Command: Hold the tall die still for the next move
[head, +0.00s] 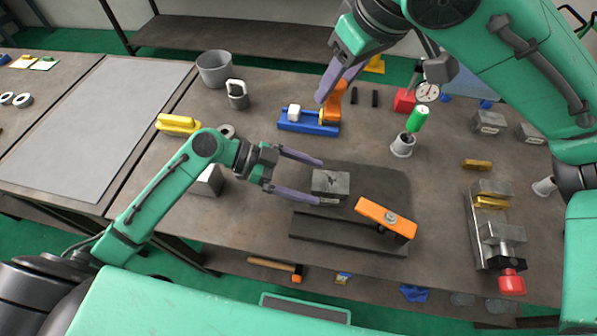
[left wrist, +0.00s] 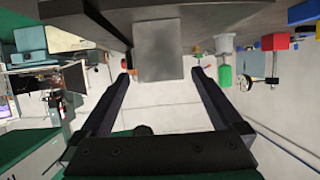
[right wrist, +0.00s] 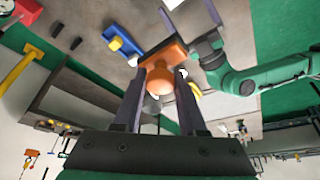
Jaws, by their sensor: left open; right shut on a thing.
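A grey steel block (head: 330,184) with dark marks on top, likely the tall die, stands on the dark plate at the middle of the bench. My left gripper (head: 319,182) is open, with one finger along each side of the block's left end. The left wrist view shows the block (left wrist: 158,50) between the open fingers (left wrist: 160,75), with gaps on both sides. My right gripper (head: 330,94) is shut on an orange part (head: 335,103) above the blue fixture. In the right wrist view the orange part (right wrist: 160,82) sits between its fingers.
An orange clamp bar (head: 385,218) lies close right of the block on the dark plate (head: 375,180). The blue fixture (head: 300,126) stands behind. A green-topped part (head: 418,118) stands in a grey cup to the right. A vise (head: 495,235) with a red knob is farther right.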

